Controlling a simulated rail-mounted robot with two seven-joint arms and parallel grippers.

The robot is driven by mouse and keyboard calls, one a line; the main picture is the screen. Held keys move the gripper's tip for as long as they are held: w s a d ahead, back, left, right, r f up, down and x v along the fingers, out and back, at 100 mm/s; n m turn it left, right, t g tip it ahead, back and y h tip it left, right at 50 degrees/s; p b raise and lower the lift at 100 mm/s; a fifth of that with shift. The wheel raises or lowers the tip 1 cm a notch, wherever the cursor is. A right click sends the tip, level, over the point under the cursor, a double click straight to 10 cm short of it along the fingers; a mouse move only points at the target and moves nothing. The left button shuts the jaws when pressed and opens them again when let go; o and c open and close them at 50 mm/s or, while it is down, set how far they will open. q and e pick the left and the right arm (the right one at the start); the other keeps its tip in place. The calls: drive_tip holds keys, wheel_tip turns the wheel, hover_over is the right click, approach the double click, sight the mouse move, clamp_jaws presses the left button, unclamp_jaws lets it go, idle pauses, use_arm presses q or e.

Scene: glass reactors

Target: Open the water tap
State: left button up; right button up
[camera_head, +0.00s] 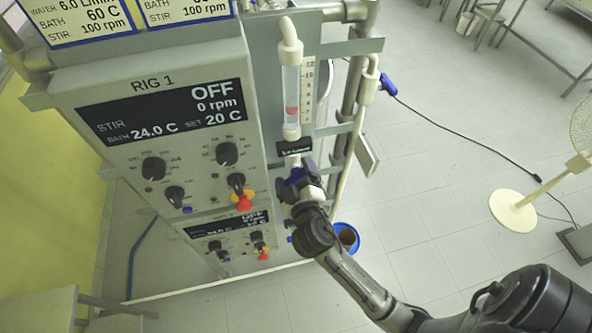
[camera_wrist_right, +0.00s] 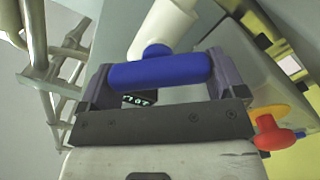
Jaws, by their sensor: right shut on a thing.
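The water tap shows best in the right wrist view as a blue bar handle (camera_wrist_right: 158,71) on a white pipe (camera_wrist_right: 165,28). The handle lies crosswise in that view, with one dark finger at each end. My right gripper (camera_head: 298,183) is shut on the handle, below the flow meter on the rig's right side. It also shows in the right wrist view (camera_wrist_right: 160,78). In the head view the gripper hides most of the tap. My left gripper is not in view.
A flow meter tube (camera_head: 291,88) with a red float stands above the tap. A blue bucket (camera_head: 347,238) stands on the floor. A fan (camera_head: 513,211) is far right.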

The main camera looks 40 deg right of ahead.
drive_tip(key=n+p, duration=0.1)
drive_tip(key=n, duration=0.2)
drive_tip(key=n+p, duration=0.2)
drive_tip(key=n, duration=0.1)
drive_tip(key=shift+w+a+f+n, duration=0.1)
drive_tip(key=shift+a+f+n, duration=0.1)
drive_tip(key=shift+n, duration=0.1)
drive_tip(key=shift+f+n, duration=0.1)
drive_tip(key=shift+n, duration=0.6)
drive_tip(key=shift+p, duration=0.3)
drive_tip(key=shift+n, duration=0.3)
drive_tip(key=o, duration=0.6)
drive_tip(key=shift+o, duration=0.2)
drive_tip(key=shift+f, duration=0.1)
